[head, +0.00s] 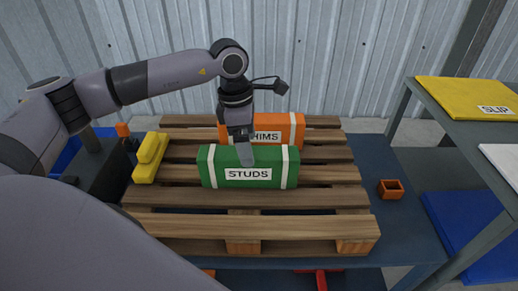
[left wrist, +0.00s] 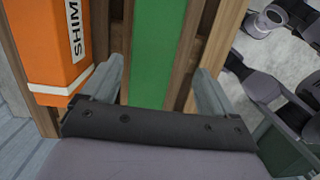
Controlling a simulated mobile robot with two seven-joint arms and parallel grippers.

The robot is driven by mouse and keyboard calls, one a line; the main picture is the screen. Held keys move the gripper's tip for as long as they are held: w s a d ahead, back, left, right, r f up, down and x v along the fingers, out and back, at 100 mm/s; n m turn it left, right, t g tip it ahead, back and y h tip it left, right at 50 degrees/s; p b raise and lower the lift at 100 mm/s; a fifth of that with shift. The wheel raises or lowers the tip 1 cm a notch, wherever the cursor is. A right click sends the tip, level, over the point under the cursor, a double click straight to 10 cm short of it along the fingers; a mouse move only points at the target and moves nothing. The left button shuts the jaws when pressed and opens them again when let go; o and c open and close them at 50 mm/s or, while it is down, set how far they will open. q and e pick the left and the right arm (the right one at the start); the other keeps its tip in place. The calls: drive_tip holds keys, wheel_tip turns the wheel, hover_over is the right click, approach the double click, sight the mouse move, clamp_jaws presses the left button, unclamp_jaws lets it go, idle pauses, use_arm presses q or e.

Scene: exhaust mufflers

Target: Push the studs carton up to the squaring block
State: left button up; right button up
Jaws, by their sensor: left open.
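The green studs carton (head: 225,163), with white straps and a STUDS label, lies on the wooden pallet (head: 180,224). In the left wrist view the carton (left wrist: 157,50) shows as a green band between my two fingers. My left gripper (head: 243,152) points down at the carton's top, open; whether its fingers touch the carton I cannot tell. A yellow stepped block (head: 148,160), which looks like the squaring block, sits at the pallet's left edge. A gap of bare slats lies between it and the carton's left end. My right gripper is not in view.
An orange SHIMS carton (head: 283,124) stands just behind the studs carton; in the left wrist view it (left wrist: 50,45) is close beside my left finger. A small orange open box (head: 390,189) sits right of the pallet. A side table (head: 440,110) holds a yellow SLIP item.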

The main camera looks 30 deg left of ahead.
use_arm(q)
drive_tip(key=shift+w+a+f+b, duration=0.25)
drive_tip(key=shift+a+f+b, duration=0.2)
drive_tip(key=shift+f+b, duration=0.25)
drive_tip(key=shift+w+d+f, duration=0.1)
drive_tip(key=shift+d+f, duration=0.05)
drive_tip(key=shift+f, duration=1.05)
drive_tip(key=shift+w+d+f, duration=0.1)
drive_tip(key=shift+f, duration=1.05)
drive_tip(key=shift+w+d+f, duration=0.1)
drive_tip(key=shift+d+f, duration=0.05)
drive_tip(key=shift+f, duration=1.05)
drive_tip(key=c, duration=1.3)
